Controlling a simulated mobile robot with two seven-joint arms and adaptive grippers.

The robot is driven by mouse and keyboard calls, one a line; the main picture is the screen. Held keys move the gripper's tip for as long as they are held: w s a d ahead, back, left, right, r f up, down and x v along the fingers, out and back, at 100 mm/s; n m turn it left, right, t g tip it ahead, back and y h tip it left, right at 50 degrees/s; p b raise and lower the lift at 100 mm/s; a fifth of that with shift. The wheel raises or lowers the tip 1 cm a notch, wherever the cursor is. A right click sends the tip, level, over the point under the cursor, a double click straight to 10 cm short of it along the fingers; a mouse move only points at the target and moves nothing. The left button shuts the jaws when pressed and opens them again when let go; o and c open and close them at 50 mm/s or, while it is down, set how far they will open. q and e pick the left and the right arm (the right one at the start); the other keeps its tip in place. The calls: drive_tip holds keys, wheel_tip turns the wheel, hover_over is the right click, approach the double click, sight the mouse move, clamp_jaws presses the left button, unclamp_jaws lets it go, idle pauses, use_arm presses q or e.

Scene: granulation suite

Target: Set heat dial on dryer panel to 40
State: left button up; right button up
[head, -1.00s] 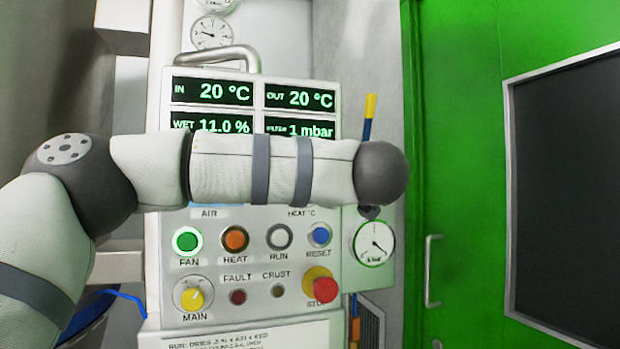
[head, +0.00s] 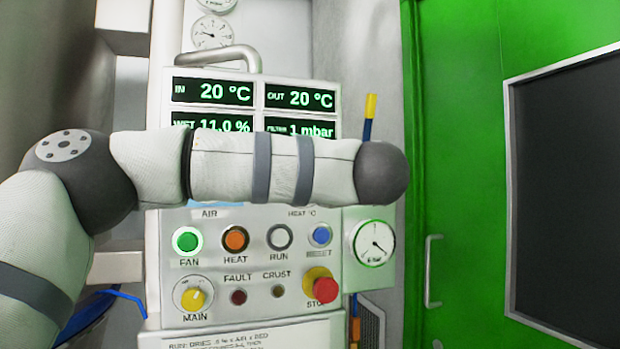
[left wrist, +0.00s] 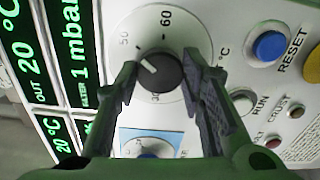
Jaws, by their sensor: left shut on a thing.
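The heat dial (left wrist: 166,72), a round dark grey knob with a white pointer line on a white scale plate, is in the middle of the left wrist view. The marks 50 and 60 are readable above it. The pointer is aimed up and left, a little below the 50; the 40 mark is not visible. My left gripper (left wrist: 160,64) is shut on the knob, one finger on each side. In the head view my left forearm covers the dial and the gripper. The dryer panel (head: 207,249) shows IN 20 °C. My right gripper is in neither view.
Below my arm are the lit green FAN button (head: 187,241), the orange HEAT button (head: 235,239), the blue RESET button (head: 320,235), the yellow MAIN switch (head: 193,298) and the red STOP button (head: 325,289). A pressure gauge (head: 374,243) is on the right.

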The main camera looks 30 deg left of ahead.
use_arm(q)
drive_tip(key=n, duration=1.3)
drive_tip(key=shift+r+n, duration=0.1)
drive_tip(key=shift+n, duration=0.2)
idle(0.4)
drive_tip(key=o, duration=1.1)
drive_tip(key=shift+o, duration=0.2)
drive_tip(key=v, duration=1.2)
